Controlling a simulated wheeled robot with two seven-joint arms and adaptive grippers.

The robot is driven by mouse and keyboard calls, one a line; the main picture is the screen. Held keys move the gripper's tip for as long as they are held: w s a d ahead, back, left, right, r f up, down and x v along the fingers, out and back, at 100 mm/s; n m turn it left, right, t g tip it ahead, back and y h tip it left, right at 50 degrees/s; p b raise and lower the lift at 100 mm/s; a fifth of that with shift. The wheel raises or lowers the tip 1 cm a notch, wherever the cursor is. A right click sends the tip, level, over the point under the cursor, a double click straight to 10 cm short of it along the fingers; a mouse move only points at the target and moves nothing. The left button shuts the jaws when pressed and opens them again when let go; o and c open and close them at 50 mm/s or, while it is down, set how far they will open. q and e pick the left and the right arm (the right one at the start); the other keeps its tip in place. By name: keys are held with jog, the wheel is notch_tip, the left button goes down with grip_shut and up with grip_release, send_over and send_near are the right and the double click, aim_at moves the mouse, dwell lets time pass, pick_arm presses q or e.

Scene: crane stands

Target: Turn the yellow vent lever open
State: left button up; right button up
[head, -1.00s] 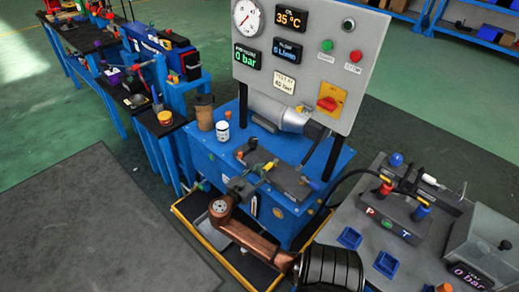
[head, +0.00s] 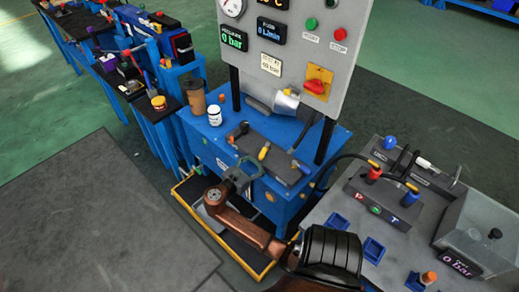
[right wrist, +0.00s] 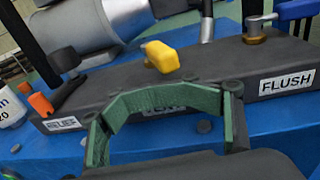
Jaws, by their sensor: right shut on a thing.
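The yellow vent lever (head: 263,152) stands on a dark valve block (head: 283,168) on the blue bench. In the right wrist view, the yellow lever (right wrist: 163,57) shows just beyond my fingertips. My right gripper (head: 243,168) is at the front of the block, by the lever. The label below the lever is mostly hidden by the fingers. My left gripper is not in view.
A white jar (head: 215,115) and brown cup (head: 195,97) stand left. A panel (head: 300,50) rises behind. A grey table (head: 340,205) is right.

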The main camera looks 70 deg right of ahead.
jog(key=shift+s+d+r, duration=0.15)
jog(key=shift+r, duration=0.25)
jog(key=shift+s+d+r, duration=0.1)
jog(key=shift+r, duration=0.25)
jog(key=shift+w+a+f+p, duration=0.1)
jog(key=shift+w+a+p, duration=0.3)
jog(key=shift+w+a, duration=0.3)
jog(key=shift+w+p+v, duration=0.2)
jog(key=shift+p+v, duration=0.1)
jog(key=shift+v, duration=0.8)
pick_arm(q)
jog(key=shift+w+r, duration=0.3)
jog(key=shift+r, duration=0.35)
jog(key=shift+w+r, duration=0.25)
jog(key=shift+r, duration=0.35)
pick_arm(e)
jog(key=shift+w+a+f, duration=0.1)
jog(key=shift+w+a, duration=0.1)
jog(key=shift+a, duration=0.35)
jog(key=shift+w+a+f, duration=0.1)
jog(key=shift+w+a, duration=0.05)
jog(key=shift+a, duration=0.35)
pick_arm(q)
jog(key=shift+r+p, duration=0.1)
jog(key=shift+p, duration=0.25)
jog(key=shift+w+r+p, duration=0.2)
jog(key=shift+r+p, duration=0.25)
